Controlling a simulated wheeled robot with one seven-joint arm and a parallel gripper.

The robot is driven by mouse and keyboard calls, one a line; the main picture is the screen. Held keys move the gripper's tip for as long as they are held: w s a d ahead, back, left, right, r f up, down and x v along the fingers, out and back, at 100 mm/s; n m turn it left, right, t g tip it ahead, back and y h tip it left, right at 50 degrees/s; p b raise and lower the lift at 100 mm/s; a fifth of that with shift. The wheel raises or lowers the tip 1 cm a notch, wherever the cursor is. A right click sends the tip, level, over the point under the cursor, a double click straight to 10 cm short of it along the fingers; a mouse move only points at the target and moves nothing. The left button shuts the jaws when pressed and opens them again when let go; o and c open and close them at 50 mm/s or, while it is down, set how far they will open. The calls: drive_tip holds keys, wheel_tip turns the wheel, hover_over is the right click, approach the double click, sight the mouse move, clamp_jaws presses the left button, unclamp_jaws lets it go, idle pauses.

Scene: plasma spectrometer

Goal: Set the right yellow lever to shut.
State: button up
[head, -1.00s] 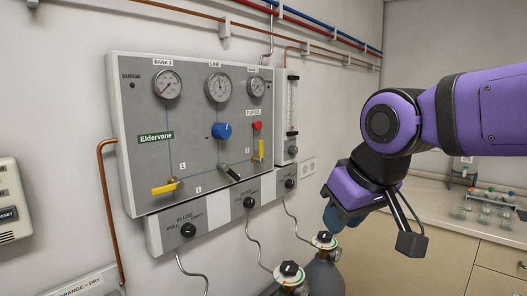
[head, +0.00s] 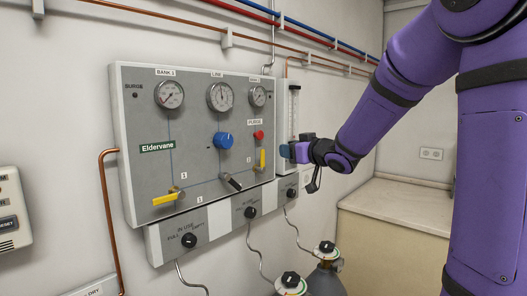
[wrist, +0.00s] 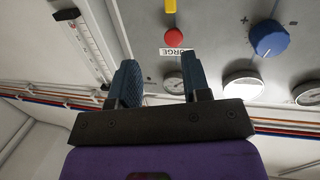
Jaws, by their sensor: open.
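The right yellow lever (head: 262,158) stands upright on the right side of the grey panel (head: 190,120), below a red knob. In the wrist view, which is upside down, part of the lever (wrist: 170,5) shows at the top edge, with the red knob beneath it. My gripper (head: 287,151) is in front of the panel's right edge, a little to the right of the lever. In the wrist view, my gripper (wrist: 160,78) has its two blue fingers apart with nothing between them. It does not appear to touch the lever.
The red knob (head: 258,135) and blue knob (head: 223,140) are close by. A flow tube (head: 293,112) stands behind my gripper. A left yellow lever (head: 168,198) lies nearly level, and a black lever (head: 231,182) slants. Gas cylinders (head: 325,275) stand below; the counter is to the right.

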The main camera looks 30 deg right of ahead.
sight(264, 150)
drive_tip(key=w+a+y, duration=0.1)
drive_tip(key=w, duration=0.3)
drive_tip(key=w+a+f+n+y, duration=0.1)
drive_tip(key=w, duration=0.2)
drive_tip(key=w+a+y, duration=0.1)
drive_tip(key=w, duration=0.3)
drive_tip(key=shift+w+a+f+n+y, duration=0.3)
drive_tip(key=shift+w+a+f, duration=0.05)
drive_tip(key=shift+a, duration=0.05)
drive_tip(key=shift+c, duration=0.4)
clamp_jaws()
